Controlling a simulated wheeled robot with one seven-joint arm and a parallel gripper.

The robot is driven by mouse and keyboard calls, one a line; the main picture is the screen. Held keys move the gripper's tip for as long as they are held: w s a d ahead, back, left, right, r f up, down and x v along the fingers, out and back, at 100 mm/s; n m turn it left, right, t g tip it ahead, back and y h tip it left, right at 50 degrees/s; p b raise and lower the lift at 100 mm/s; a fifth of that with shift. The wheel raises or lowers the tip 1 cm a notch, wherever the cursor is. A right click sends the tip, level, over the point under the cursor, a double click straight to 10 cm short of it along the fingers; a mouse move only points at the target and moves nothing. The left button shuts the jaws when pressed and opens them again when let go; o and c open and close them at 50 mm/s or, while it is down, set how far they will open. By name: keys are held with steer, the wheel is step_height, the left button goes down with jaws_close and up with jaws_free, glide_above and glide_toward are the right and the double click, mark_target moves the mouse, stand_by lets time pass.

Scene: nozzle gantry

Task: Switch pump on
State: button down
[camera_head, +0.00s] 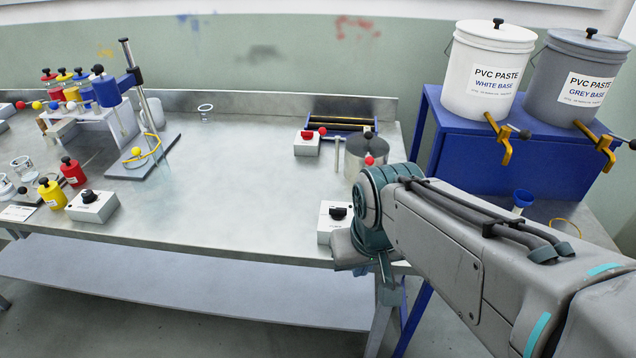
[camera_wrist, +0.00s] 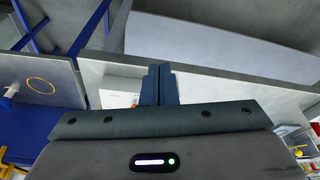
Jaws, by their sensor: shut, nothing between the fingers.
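No thing in view is readably labelled as the pump. A white box with a black knob (camera_head: 338,212) stands at the front right of the steel table, just left of my arm's end. A second white box with a black knob (camera_head: 92,206) stands at the front left. A white box with a red button (camera_head: 307,144) stands farther back. My gripper (camera_wrist: 160,72) is shut and empty. In the wrist view its fingertips are by the table's front edge, beside a white box (camera_wrist: 121,92) partly hidden by my gripper. In the head view my arm hides most of the gripper.
A metal pot (camera_head: 366,158) stands behind my arm. Paste buckets (camera_head: 487,75) with taps stand on a blue stand (camera_head: 462,150) at the right. A gantry with coloured bottles (camera_head: 108,92) is at the left. The middle of the steel table (camera_head: 230,190) is clear.

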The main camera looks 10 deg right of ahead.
mark_target(338, 212)
steer(key=w+a+r+m+t+h, duration=0.1)
steer(key=w+a+m, duration=0.1)
steer(key=w, duration=1.1)
steer(key=shift+w+m, duration=0.3)
steer(key=shift+m, duration=0.4)
steer(key=x, duration=0.9)
steer(key=shift+w+d+f, duration=0.15)
steer(key=shift+w+f, duration=0.05)
steer(key=w, duration=0.1)
steer(key=w+d, duration=0.1)
steer(key=shift+w+f, duration=0.1)
steer(key=shift+w, duration=0.3)
steer(key=shift+w+d+p, duration=0.15)
steer(key=shift+w+p, duration=0.2)
steer(key=shift+w, duration=0.25)
